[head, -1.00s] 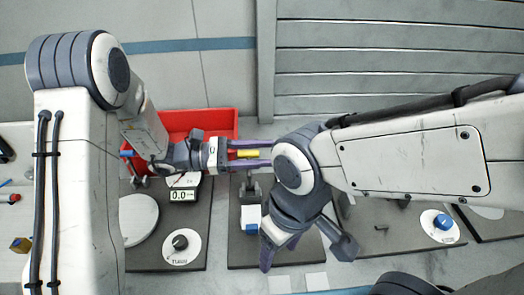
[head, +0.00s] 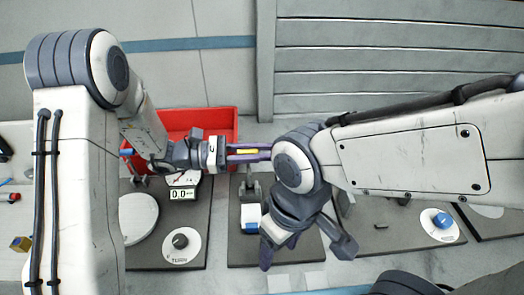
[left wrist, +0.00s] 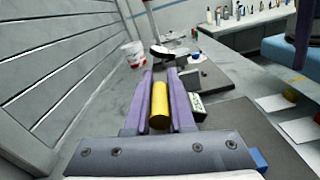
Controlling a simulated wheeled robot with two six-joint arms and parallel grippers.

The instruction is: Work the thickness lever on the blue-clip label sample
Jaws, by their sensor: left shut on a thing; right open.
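A yellow cylinder (head: 248,152) lies between the purple fingers of my left gripper (head: 258,152), which is shut on it. The cylinder also shows in the left wrist view (left wrist: 159,106); I cannot tell what its far end joins. Below it in the head view, a white block with blue on its lower edge (head: 250,212) sits by a grey post (head: 250,187) on a dark plate (head: 240,256). I take the block for the blue-clip label sample. My right gripper (head: 279,250) is open, close to the block's lower right; its arm hides part of the plate.
A red bin (head: 190,120) stands behind my left gripper. To the left are a round white pan (head: 137,217), a digital display (head: 183,194) and a black knob (head: 180,241). A blue knob (head: 443,221) is at the right. A grey slatted wall (head: 400,55) rises behind.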

